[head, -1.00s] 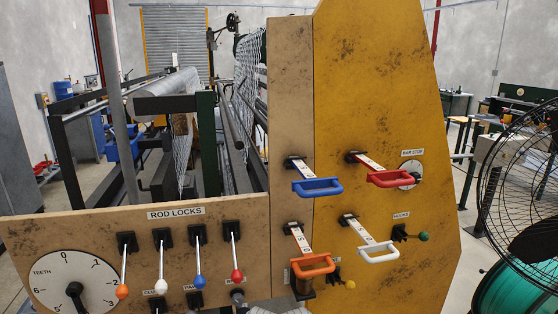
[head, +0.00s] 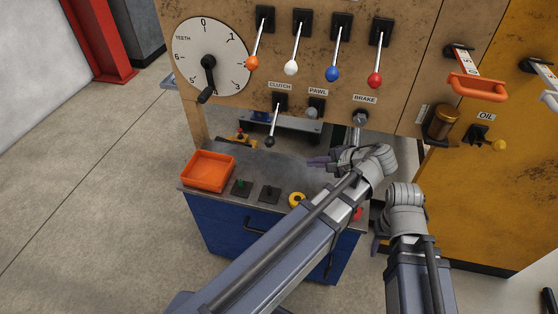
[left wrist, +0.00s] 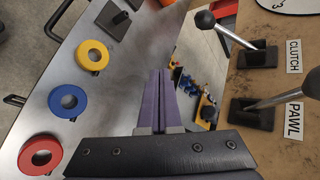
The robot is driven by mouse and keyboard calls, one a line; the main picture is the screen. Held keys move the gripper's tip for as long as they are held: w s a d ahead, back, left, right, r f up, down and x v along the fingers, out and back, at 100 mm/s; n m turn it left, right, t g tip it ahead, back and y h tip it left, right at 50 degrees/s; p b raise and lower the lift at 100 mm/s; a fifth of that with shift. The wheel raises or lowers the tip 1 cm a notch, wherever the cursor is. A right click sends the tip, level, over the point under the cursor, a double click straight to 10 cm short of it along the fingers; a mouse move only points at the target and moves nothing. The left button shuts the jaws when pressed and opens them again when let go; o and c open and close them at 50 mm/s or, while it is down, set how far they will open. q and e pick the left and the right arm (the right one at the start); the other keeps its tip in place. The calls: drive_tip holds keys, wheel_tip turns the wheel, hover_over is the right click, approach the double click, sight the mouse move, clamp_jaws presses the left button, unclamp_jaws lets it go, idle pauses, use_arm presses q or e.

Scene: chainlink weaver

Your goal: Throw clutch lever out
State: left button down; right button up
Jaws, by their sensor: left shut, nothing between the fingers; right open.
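The clutch lever (head: 273,125) has a chrome shaft and dark knob, under the CLUTCH label on the tan panel. In the head view its shaft slants down, with the knob at the low end. It also shows at the upper right of the left wrist view (left wrist: 231,37). My left gripper (head: 314,162) is shut and empty, right of and a little below the knob, apart from it. Its purple fingers (left wrist: 160,85) lie together in the left wrist view. My right gripper (head: 376,244) hangs low beside the blue cabinet, mostly hidden behind its own wrist.
The pawl lever (left wrist: 285,97) is beside the clutch, and the BRAKE label (head: 366,99) is further right. Rod lock levers (head: 296,48) hang above. Below, the cabinet top holds an orange tray (head: 208,170), a yellow ring (left wrist: 92,55), a blue ring (left wrist: 67,114) and a red ring (left wrist: 40,167).

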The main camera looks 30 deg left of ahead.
sight(274, 124)
use_arm(q)
drive_tip(key=w+a+m+y+b, duration=0.1)
drive_tip(key=w+a+y+b, duration=0.3)
drive_tip(key=b, duration=0.3)
drive_tip(key=shift+w+a+f+t+y, duration=0.2)
drive_tip(key=shift+w+f+t+y, duration=0.2)
drive_tip(key=shift+w+y, duration=0.1)
use_arm(e)
wheel_tip(274, 124, down, 9)
drive_tip(key=shift+f, duration=0.15)
use_arm(q)
drive_tip(key=b+x, duration=0.2)
drive_tip(key=x, duration=0.8)
drive_tip(key=s, duration=0.1)
drive_tip(key=s+r+p, duration=0.1)
drive_tip(key=s, duration=0.1)
drive_tip(key=shift+s+d+r+p, duration=0.2)
drive_tip(key=shift+s+r+p, duration=0.15)
drive_tip(key=shift+r+p, duration=0.05)
use_arm(e)
drive_tip(key=shift+a+f, duration=0.1)
